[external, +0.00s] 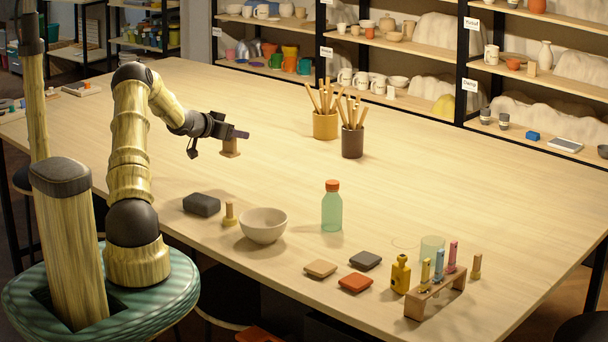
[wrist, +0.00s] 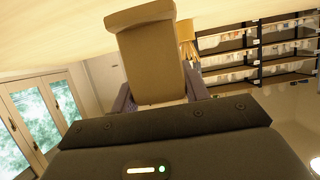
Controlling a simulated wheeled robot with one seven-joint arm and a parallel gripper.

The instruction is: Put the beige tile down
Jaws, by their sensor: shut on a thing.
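My gripper (external: 236,134) is shut on a beige tile (external: 230,148) above the far left-middle part of the table (external: 270,185). In the wrist view the tile (wrist: 152,62) stands out from between the two finger pads of my gripper (wrist: 160,95), its broad face towards the camera. In the external view it hangs below the fingertips, close to the tabletop. I cannot tell whether its lower edge touches the wood. A second beige tile (external: 320,268) lies flat near the front edge, beside a dark grey tile (external: 366,260) and an orange-red tile (external: 355,282).
A green bottle (external: 332,207) is mid-table. Two tool pots (external: 325,125) (external: 352,143) are to the right of my gripper. The wood around the held tile is clear.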

